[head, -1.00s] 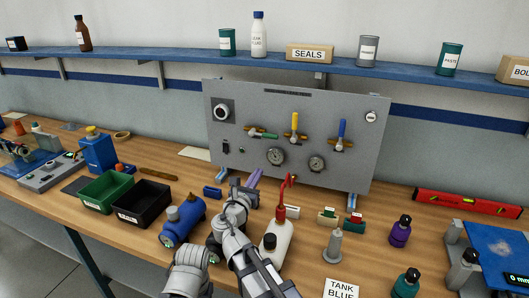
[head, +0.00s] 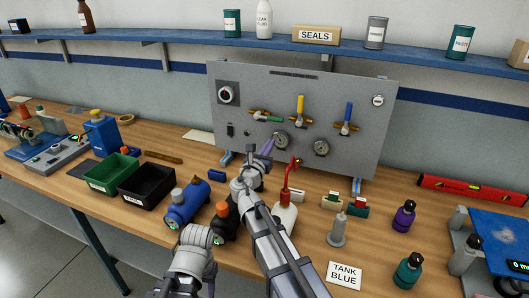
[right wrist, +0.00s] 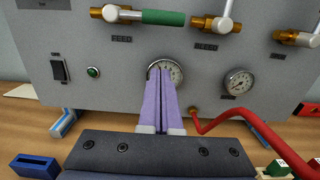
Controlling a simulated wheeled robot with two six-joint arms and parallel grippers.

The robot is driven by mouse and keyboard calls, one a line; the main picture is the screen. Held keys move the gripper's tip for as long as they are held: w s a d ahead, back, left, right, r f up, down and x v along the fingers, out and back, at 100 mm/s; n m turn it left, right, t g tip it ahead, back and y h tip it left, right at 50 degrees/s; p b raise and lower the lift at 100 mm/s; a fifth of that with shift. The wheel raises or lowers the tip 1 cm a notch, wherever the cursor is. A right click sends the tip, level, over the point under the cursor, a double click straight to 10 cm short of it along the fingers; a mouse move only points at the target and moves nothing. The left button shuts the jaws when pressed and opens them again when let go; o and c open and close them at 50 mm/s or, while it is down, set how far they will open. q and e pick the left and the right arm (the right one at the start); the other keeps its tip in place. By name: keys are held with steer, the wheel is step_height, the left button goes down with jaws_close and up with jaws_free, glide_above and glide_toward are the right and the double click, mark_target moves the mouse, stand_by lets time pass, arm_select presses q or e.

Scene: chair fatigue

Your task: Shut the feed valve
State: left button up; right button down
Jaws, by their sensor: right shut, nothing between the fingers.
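The grey panel (head: 231,149) carries three brass valves. The left valve has a green handle (head: 267,118) lying sideways; it also shows in the right wrist view (right wrist: 163,17). The yellow handle (head: 300,104) and blue handle (head: 349,112) stand upright. In the right wrist view the fingertips (right wrist: 162,68) overlap the lower part of the left gauge (right wrist: 172,70), below the green handle. My left gripper is not in view.
A blue cylinder (head: 185,206), a white bottle (head: 285,217) and a grey stand (head: 338,230) crowd the bench below. A second gauge (head: 321,148) sits on the panel to the right.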

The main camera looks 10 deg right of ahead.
mark_target(276, 119)
steer(key=shift+w+d+r+p, duration=0.3)
steer(key=shift+w+r+p, duration=0.1)
steer(key=shift+r+p, duration=0.3)
steer(key=shift+w+d+r+p, duration=0.25)
steer(key=shift+w+r+p, duration=0.2)
steer(key=shift+r+p, duration=0.2)
steer(key=shift+w+d+r+p, duration=0.3)
steer(key=shift+w+r+p, duration=0.1)
steer(key=shift+r+p, duration=0.3)
steer(key=shift+s+d+r+n+p, duration=0.1)
steer(key=shift+r+n+p, duration=0.35)
steer(key=shift+n, duration=0.25)
step_height(276, 119, up, 2)
steer(key=n+p, duration=0.2)
steer(key=n, duration=0.1)
steer(key=shift+d+r, duration=0.1)
steer(key=w+a+r+n+p, duration=0.2)
steer(key=a+r+n+p, duration=0.2)
steer(key=r+n+p, duration=0.1)
steer(key=shift+w+r+y+p, duration=0.35)
steer(key=shift+r+p, duration=0.4)
steer(key=shift+p, duration=0.15)
steer(key=shift+w+a, duration=0.1)
steer(key=shift+a, duration=0.05)
